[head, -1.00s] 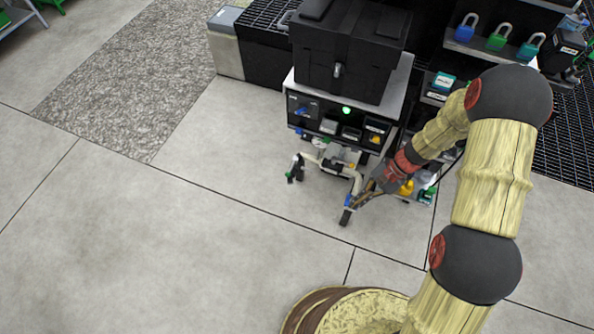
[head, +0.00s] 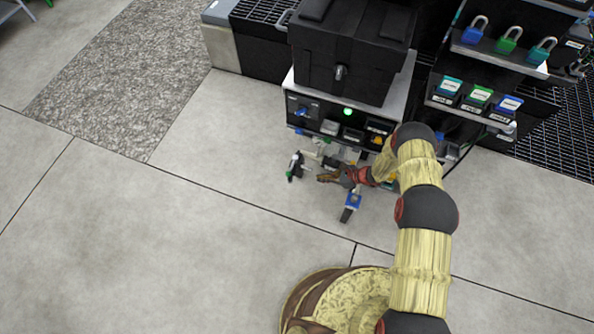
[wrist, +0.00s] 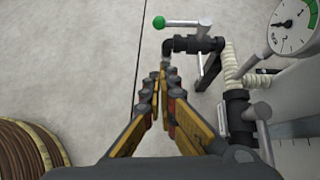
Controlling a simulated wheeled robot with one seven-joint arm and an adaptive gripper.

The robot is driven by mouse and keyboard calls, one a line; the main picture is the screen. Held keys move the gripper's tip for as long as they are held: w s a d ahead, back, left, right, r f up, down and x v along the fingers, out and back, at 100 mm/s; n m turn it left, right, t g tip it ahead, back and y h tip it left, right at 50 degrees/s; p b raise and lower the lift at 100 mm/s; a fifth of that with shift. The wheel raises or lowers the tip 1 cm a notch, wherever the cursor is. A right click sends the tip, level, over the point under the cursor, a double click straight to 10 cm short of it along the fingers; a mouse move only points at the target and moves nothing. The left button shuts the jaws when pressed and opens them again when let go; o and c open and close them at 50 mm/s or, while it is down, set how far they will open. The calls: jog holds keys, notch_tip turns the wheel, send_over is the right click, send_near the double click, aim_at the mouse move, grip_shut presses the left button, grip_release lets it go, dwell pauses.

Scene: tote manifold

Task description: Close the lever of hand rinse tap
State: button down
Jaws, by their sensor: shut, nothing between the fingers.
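A tap with a dark elbow spout and a silver lever ending in a green ball (wrist: 159,22) is at the top of the wrist view. Its lever lies sideways, with the ball to the left. In the head view a dark tap with a green tip (head: 290,176) stands out in front of the cart's left side; no label confirms which tap is the hand rinse tap. My gripper (head: 323,178) is shut and empty, just right of that tap. In the wrist view my fingertips (wrist: 164,72) are close below the spout; contact cannot be told.
A second tap with a blue part (head: 352,202) stands to the right, partly below my arm. A dark valve with a silver lever (wrist: 262,112) and a pressure gauge (wrist: 293,25) are at the wrist view's right. The floor (head: 200,215) left and in front is clear.

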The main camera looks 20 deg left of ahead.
aim_at(292, 166)
jog(key=w+a+f+m+b, duration=0.1)
jog(key=a+f+b, duration=0.4)
jog(key=a, duration=0.6)
jog(key=shift+w+a+f, duration=0.2)
jog(key=shift+w+a, duration=0.15)
jog(key=shift+w, duration=0.15)
jog(key=shift+s, duration=0.1)
